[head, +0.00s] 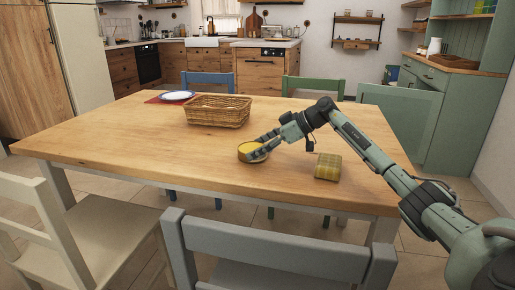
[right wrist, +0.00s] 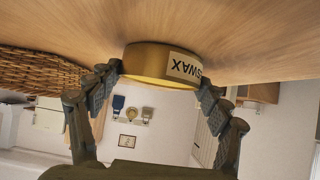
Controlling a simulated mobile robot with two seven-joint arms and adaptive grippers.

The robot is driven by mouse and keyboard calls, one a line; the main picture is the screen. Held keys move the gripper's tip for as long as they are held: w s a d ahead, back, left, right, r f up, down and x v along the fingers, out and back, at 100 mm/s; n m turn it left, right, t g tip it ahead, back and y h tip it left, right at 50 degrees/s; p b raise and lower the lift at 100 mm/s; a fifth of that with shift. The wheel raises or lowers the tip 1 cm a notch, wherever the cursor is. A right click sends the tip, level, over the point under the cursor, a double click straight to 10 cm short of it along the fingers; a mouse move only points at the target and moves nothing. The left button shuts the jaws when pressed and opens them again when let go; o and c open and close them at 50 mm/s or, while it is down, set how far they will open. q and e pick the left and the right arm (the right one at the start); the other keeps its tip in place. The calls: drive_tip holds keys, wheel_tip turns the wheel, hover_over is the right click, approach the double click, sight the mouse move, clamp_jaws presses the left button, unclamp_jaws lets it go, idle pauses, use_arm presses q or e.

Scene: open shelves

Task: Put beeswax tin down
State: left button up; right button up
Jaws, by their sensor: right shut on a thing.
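The beeswax tin (head: 251,155) is a round, gold-coloured tin at the middle of the wooden table (head: 120,135), near its front half. In the right wrist view the tin (right wrist: 150,62) shows a pale label with the letters "SWAX" upside down. My right gripper (head: 257,147) is shut on the tin, with a finger on each side of it in the right wrist view (right wrist: 160,85). The tin is at the tabletop; I cannot tell whether it touches the wood. My left gripper is not in view.
A wicker basket (head: 218,112) stands just behind the tin. A blue-rimmed plate (head: 177,96) lies on a red mat at the back left. The table's left front is clear. Chairs surround the table.

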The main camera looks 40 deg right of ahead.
drive_tip(key=shift+r, duration=0.1)
drive_tip(key=o, duration=1.7)
drive_tip(key=shift+c, duration=0.2)
drive_tip(key=v, duration=1.2)
